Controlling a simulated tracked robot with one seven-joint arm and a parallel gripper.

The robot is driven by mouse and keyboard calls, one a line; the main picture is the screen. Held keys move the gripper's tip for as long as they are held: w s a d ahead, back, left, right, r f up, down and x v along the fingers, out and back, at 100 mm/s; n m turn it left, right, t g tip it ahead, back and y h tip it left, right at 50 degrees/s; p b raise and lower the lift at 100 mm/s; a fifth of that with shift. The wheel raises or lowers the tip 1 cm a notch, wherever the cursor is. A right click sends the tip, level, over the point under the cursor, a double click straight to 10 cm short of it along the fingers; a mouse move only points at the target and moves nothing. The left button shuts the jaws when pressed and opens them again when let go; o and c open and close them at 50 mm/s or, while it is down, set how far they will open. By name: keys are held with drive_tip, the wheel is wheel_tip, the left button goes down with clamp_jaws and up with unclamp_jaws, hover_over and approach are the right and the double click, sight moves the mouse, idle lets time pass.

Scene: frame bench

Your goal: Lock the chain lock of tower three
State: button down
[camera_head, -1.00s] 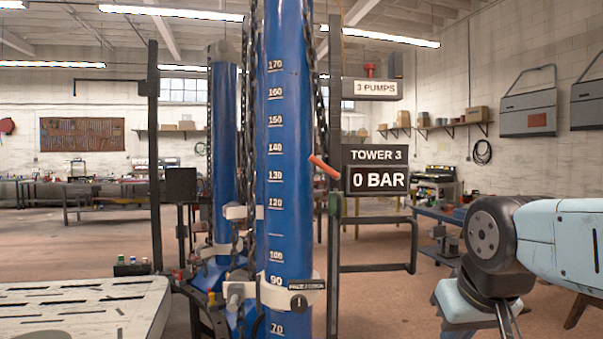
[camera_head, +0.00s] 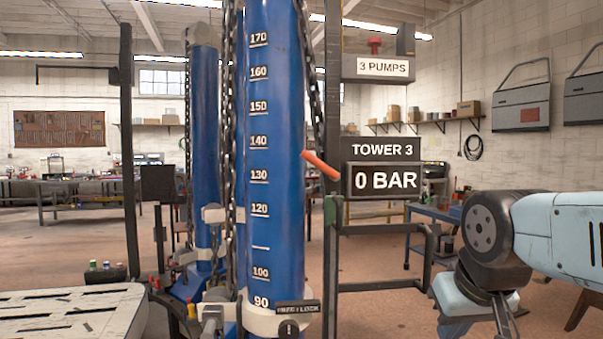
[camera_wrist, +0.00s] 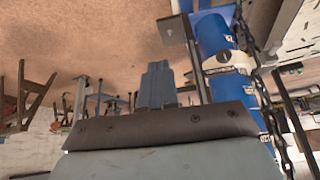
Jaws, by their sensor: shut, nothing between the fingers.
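Tower three is the blue column (camera_head: 275,150) in the middle of the head view, with a height scale and a chain (camera_head: 313,70) hanging down its side. The chain lock (camera_head: 288,328) sits on a white collar near the column's foot, below a small black label plate (camera_head: 297,307). An orange-red handle (camera_head: 321,165) sticks out at the column's right. The tower also shows upside down in the wrist view (camera_wrist: 212,40), with its chain (camera_wrist: 262,75). My gripper (camera_head: 507,322) is at the lower right, well apart from the tower. Its fingers are shut and hold nothing.
A "TOWER 3, 0 BAR" sign (camera_head: 381,181) and a "3 PUMPS" sign (camera_head: 383,66) with a red button (camera_head: 375,46) hang on a dark post right of the tower. A slotted bench plate (camera_head: 70,310) is at lower left. Open floor lies between tower and arm.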

drive_tip(key=w+d+n+g+h, duration=0.2)
drive_tip(key=w+d+n+h, duration=0.3)
drive_tip(key=w+n+h, duration=0.15)
drive_tip(key=w+a+r+n+t+h, duration=0.4)
drive_tip(key=w+r+n+h, duration=0.2)
drive_tip(key=w, duration=0.2)
drive_tip(key=w+a+r+n+t+y, duration=0.2)
drive_tip(key=a+n+t, duration=0.2)
drive_tip(key=a, duration=0.5)
drive_tip(key=w+a+r+n+t+y, duration=0.1)
drive_tip(key=w+a+r+n+t, duration=0.1)
drive_tip(key=a+t, duration=0.4)
drive_tip(key=w+a+r+n+t+y, duration=0.2)
drive_tip(key=w+a+n+t, duration=0.2)
drive_tip(key=a, duration=0.7)
drive_tip(key=shift+w+a+r+n+t+y, duration=0.15)
drive_tip(key=shift+a+r+n+t+y, duration=0.2)
drive_tip(key=shift+n, duration=0.7)
